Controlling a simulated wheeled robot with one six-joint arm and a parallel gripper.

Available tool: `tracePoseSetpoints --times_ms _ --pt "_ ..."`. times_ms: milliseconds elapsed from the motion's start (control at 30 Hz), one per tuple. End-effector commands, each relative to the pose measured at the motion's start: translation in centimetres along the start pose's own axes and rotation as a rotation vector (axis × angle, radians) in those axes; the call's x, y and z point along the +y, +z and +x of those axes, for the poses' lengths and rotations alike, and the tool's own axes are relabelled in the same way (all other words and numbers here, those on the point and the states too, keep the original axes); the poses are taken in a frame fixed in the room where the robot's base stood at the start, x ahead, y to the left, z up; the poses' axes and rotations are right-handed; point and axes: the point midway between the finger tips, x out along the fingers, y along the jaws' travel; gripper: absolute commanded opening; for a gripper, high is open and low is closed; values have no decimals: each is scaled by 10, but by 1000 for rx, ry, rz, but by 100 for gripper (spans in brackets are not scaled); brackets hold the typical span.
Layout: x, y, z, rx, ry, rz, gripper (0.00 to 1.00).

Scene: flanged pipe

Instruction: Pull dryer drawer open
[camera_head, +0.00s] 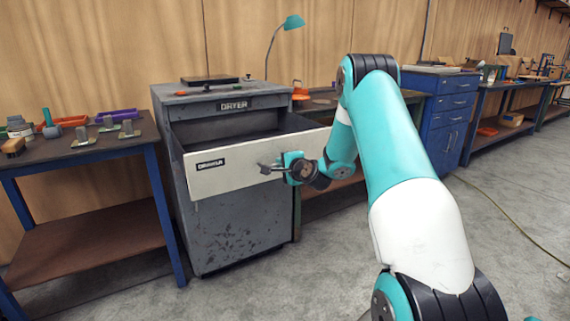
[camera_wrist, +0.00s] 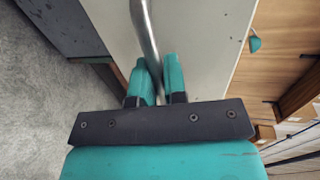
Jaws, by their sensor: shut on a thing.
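The grey dryer (camera_head: 240,225) stands against the wooden wall with a "DRYER" label on its top front. Its drawer (camera_head: 235,175) has a white front panel and is pulled out, with the dark inside showing behind the panel. My gripper (camera_head: 272,167) is at the right half of the panel, at the drawer handle. In the wrist view, the metal bar handle (camera_wrist: 147,35) runs between the two teal fingers of my gripper (camera_wrist: 160,75), which are shut on it. The white drawer front (camera_wrist: 200,45) lies just behind the bar.
A blue-framed workbench (camera_head: 75,150) with small parts and trays stands left of the dryer. A blue cabinet (camera_head: 447,115) and more benches stand to the right. The concrete floor (camera_head: 320,260) in front of the dryer is clear.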

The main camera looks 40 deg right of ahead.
Motion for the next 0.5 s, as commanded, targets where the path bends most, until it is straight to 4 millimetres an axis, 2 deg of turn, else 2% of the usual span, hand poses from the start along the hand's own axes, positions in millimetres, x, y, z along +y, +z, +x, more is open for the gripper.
tracePoseSetpoints --times_ms 333,367,400,433,500 --pt "0 -2 0 5 0 -1 0" --pt "0 -2 -1 5 0 -1 19" --pt "0 -2 -1 4 0 -1 28" --pt "0 -2 -1 4 0 -1 35" --pt "0 -2 0 4 0 -1 37"
